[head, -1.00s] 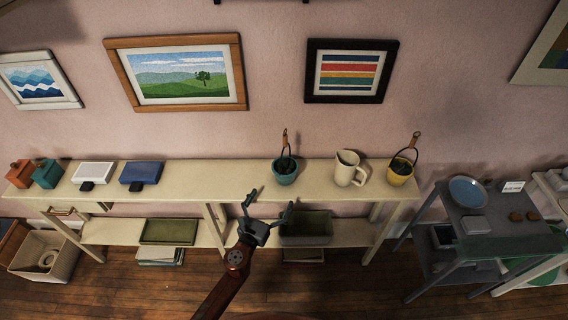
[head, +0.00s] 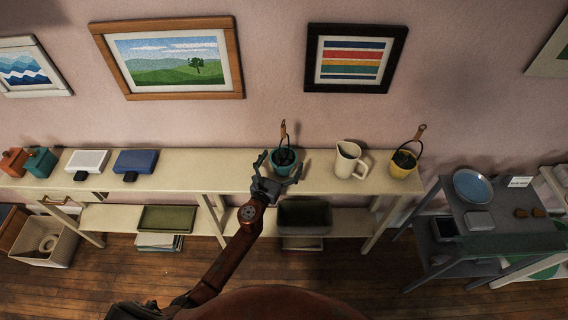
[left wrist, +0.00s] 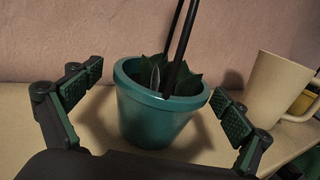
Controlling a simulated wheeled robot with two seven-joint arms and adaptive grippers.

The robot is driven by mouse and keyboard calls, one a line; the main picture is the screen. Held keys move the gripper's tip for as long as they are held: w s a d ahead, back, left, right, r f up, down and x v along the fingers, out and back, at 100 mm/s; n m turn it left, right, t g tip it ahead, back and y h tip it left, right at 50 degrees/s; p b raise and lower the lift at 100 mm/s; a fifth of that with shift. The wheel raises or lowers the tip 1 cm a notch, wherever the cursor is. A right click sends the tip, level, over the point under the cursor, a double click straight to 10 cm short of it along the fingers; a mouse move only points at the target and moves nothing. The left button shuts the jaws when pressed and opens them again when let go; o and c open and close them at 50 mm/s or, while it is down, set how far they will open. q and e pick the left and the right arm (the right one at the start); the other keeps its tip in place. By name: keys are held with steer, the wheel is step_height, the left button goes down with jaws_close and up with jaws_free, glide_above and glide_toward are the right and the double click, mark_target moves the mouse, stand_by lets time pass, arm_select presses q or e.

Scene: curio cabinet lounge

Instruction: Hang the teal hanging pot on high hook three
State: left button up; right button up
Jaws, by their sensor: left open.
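The teal hanging pot (head: 284,165) stands upright on the long cream shelf, with a dark plant in it and a dark handle with a tan top rising above it. My left gripper (head: 279,168) is open in front of the pot. In the left wrist view the teal pot (left wrist: 158,112) sits between the two spread fingers of the left gripper (left wrist: 154,98), with visible gaps on both sides. The upper handle is cut off there. High hook three cannot be made out in these frames. My right gripper is not in view.
On the cream shelf (head: 225,180), a cream pitcher (head: 347,160) and a yellow hanging pot (head: 403,165) stand to the right of the teal pot. The pitcher (left wrist: 272,92) is close by in the left wrist view. Framed pictures hang above.

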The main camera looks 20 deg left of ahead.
arm_select(q)
steer(key=shift+w, duration=0.25)
steer(key=shift+d, duration=0.1)
steer(key=c, duration=2)
steer(key=shift+r, duration=0.1)
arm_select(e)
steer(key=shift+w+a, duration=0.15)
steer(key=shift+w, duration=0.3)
